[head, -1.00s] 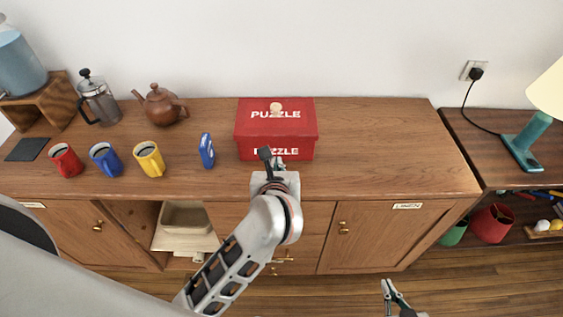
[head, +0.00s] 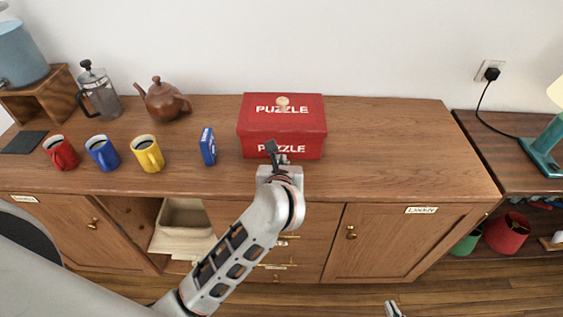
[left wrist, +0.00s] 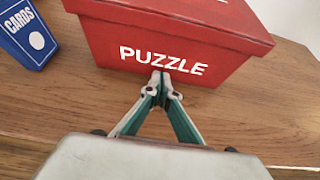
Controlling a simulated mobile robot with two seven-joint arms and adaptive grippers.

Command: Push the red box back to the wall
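The red box (head: 281,131), labelled PUZZLE with a pale knob on its lid, sits on the wooden cabinet top (head: 390,150) near the white wall (head: 300,50). Its lid hides any gap behind it. My left gripper (head: 275,157) is at the middle of the box's front face. In the left wrist view the box's front (left wrist: 165,50) spans the top, and the left fingertips (left wrist: 161,88) meet with nothing between them, at or very close to the face; contact is unclear. My right gripper (head: 393,309) only peeks in at the bottom edge.
A blue card box (head: 208,147) stands just left of the red box. Yellow (head: 147,153), blue (head: 102,153) and red (head: 61,152) mugs and a teapot (head: 164,100) are further left. The cabinet top right of the box is clear.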

